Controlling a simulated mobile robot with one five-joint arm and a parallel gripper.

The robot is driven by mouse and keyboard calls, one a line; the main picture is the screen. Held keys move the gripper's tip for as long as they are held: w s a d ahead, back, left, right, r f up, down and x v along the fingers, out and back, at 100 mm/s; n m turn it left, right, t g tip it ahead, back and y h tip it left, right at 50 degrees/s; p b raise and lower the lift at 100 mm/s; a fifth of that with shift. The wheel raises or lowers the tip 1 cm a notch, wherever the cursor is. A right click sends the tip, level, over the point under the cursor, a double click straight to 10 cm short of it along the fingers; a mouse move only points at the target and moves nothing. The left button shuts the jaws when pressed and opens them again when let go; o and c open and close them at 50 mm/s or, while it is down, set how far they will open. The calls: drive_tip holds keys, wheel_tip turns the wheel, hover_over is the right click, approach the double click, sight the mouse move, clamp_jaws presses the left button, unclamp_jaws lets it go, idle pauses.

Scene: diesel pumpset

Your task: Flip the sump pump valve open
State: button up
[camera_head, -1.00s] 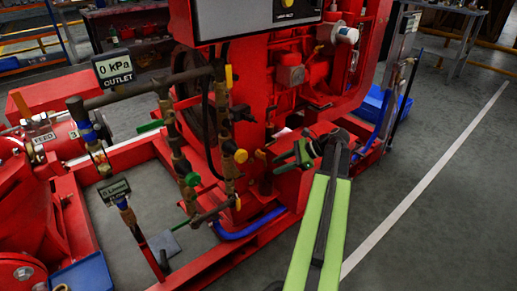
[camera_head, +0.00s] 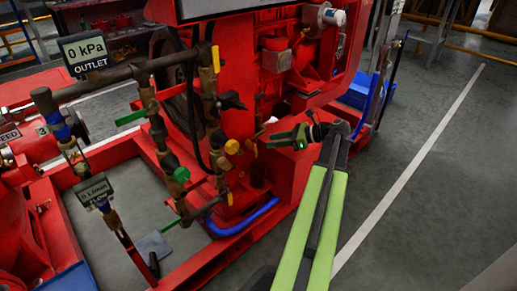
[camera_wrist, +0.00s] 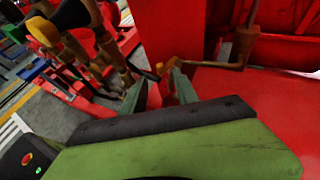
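A brown lever with an orange tip (camera_wrist: 160,68) shows in the wrist view, joined to a brown upright fitting (camera_wrist: 243,45) on the red engine base. I cannot tell for sure whether this is the sump pump valve. In the head view the brown fitting (camera_head: 257,115) stands just left of and behind my gripper. My gripper (camera_head: 270,139) points left toward it. In the wrist view my gripper (camera_wrist: 158,76) has its fingers apart, with the orange tip showing between and beyond them. Contact cannot be told. Nothing is seen held.
A pipe stack with a yellow knob (camera_head: 232,147) and a green knob (camera_head: 181,174) stands to the left. An outlet gauge (camera_head: 86,49) reads 0 kPa. A blue hose (camera_head: 245,222) lies along the red frame. The grey floor (camera_head: 430,190) at right is clear.

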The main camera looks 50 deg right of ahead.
sight(251, 143)
drive_tip(key=b+x, duration=0.1)
drive_tip(key=x, duration=0.5)
drive_tip(key=shift+w+b, duration=0.2)
drive_tip(key=shift+b, duration=0.15)
drive_tip(key=shift+a+f, duration=0.1)
drive_tip(key=shift+f, duration=0.05)
clamp_jaws()
